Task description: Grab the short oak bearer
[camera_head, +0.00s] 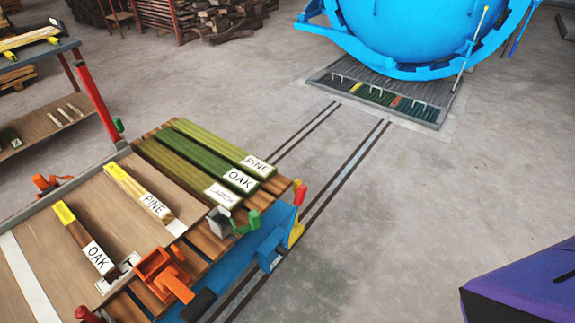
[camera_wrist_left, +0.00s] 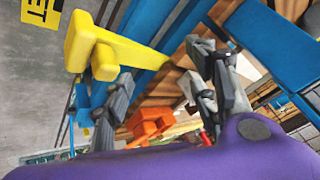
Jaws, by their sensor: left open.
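The short oak bearer (camera_head: 79,235), a dark brown bar with a yellow end and a white OAK label, lies on the wooden board of the cart at lower left in the head view. A paler bar labelled PINE (camera_head: 139,192) lies to its right, apart from it. My left gripper (camera_wrist_left: 160,78) shows only in the left wrist view, where its grey fingers stand apart with nothing visible held between them. I cannot make out the short oak bearer in that view. My right gripper is not in view.
Long green bars labelled PINE and OAK (camera_head: 196,160) lie on the cart's slats. An orange clamp (camera_head: 163,273) stands near the short oak bearer, and also shows in the wrist view (camera_wrist_left: 150,124). A yellow part (camera_wrist_left: 92,45) is close to my left finger.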

